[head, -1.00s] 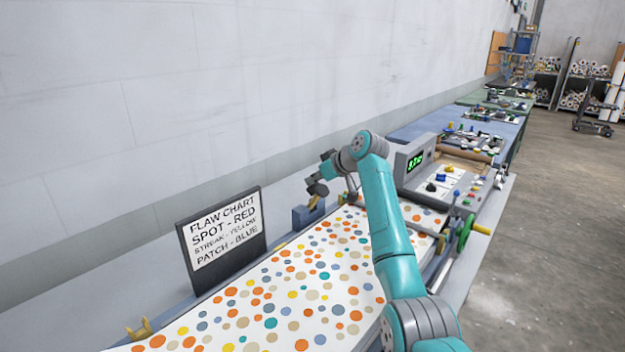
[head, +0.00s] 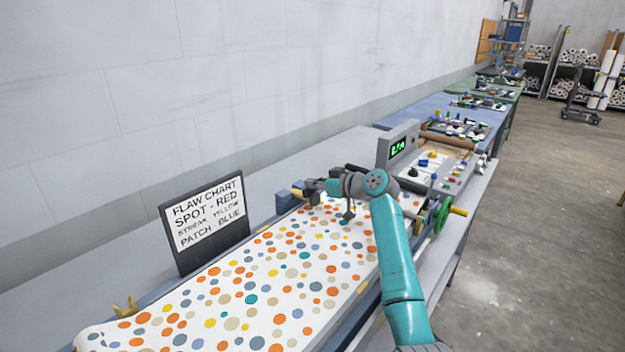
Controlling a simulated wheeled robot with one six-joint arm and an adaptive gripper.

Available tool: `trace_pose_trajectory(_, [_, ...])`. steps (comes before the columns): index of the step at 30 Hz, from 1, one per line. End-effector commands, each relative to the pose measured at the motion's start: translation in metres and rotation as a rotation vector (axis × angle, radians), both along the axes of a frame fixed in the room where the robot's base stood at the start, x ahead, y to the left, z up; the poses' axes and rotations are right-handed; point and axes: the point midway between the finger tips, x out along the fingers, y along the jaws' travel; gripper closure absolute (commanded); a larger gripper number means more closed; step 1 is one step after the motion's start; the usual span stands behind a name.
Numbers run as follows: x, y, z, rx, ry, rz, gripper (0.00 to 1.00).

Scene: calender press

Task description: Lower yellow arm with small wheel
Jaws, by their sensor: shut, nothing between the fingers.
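The small yellow arm (head: 297,192) shows beside a blue-grey block (head: 284,203) at the wall-side edge of the spotted sheet. Its small wheel is too small to make out. My gripper (head: 308,189) is shut and empty, just right of the yellow arm and very close to it. I cannot tell whether they touch. My gripper and wrist hide part of the arm's surroundings.
The spotted sheet (head: 270,290) runs along the bench toward me. A dark flaw chart board (head: 205,225) stands at left. A green handwheel (head: 441,215), a lit display (head: 398,148) and a control panel are at right.

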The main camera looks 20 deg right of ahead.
Motion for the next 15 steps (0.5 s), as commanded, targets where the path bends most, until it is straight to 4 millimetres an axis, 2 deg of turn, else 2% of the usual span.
trace_pose_trajectory(15, [-0.0057,-0.0045,-0.0122,-0.001,0.002,0.000,1.00])
